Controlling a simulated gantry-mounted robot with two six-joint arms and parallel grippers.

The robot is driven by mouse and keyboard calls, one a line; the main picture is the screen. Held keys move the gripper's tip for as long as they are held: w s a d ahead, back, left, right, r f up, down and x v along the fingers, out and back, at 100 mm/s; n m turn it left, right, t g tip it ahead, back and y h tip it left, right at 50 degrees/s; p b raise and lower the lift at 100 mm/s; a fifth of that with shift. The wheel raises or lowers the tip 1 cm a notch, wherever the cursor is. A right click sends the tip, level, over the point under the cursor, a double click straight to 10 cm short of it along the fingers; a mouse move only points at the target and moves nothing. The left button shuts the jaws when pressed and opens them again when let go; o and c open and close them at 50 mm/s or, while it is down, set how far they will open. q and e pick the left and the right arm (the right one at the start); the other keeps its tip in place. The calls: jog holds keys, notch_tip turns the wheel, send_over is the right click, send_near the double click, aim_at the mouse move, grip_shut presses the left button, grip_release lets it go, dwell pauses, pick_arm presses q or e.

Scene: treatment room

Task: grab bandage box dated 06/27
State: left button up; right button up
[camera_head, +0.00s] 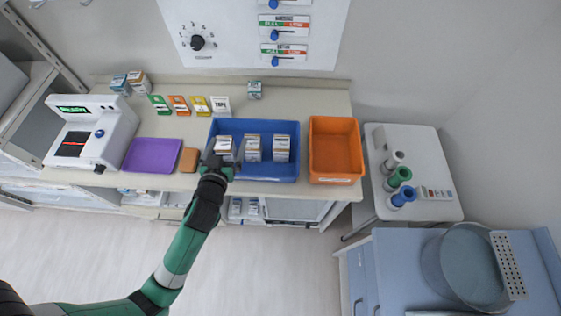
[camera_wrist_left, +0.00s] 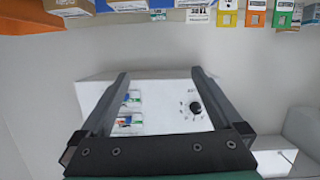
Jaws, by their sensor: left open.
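Three small white boxes with brown and blue markings stand in the blue tray: a left one (camera_head: 224,147), a middle one (camera_head: 253,148) and a right one (camera_head: 281,148). Their dates are too small to read. My left gripper (camera_head: 215,163) is at the tray's front left edge, just in front of the left box and partly overlapping it in the picture. In the left wrist view my left gripper (camera_wrist_left: 160,76) has its fingers wide apart with nothing between them. A brown and white box (camera_wrist_left: 68,7) is cut off at that view's top edge. My right gripper is out of sight.
The blue tray (camera_head: 267,171) sits on the counter between a brown block (camera_head: 188,160) and an orange bin (camera_head: 334,151). A purple tray (camera_head: 150,155) and a white machine (camera_head: 93,131) stand further left. Coloured label cards and another small box (camera_head: 255,90) are behind.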

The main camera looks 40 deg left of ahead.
pick_arm(q)
jog(key=g+b, duration=0.1)
jog(key=b, duration=0.1)
send_near(224, 152)
jog(key=w, duration=0.1)
jog(key=w+r, duration=0.2)
jog(key=shift+w+d, duration=0.3)
jog(key=shift+d, duration=0.1)
jog(key=shift+g, duration=0.3)
jog(key=a+f, duration=0.1)
jog(key=a, duration=0.1)
jog(key=w+a+f, duration=0.1)
jog(key=f, duration=0.1)
jog(key=w+a+f+b, duration=0.1)
jog(key=a, duration=0.1)
jog(key=shift+a+f, duration=0.25)
jog(key=shift+a, duration=0.05)
jog(key=x, duration=0.5)
jog(key=shift+a+r+b, duration=0.1)
jog(key=shift+a+b, duration=0.15)
jog(key=shift+b, duration=0.05)
jog(key=c, duration=1.4)
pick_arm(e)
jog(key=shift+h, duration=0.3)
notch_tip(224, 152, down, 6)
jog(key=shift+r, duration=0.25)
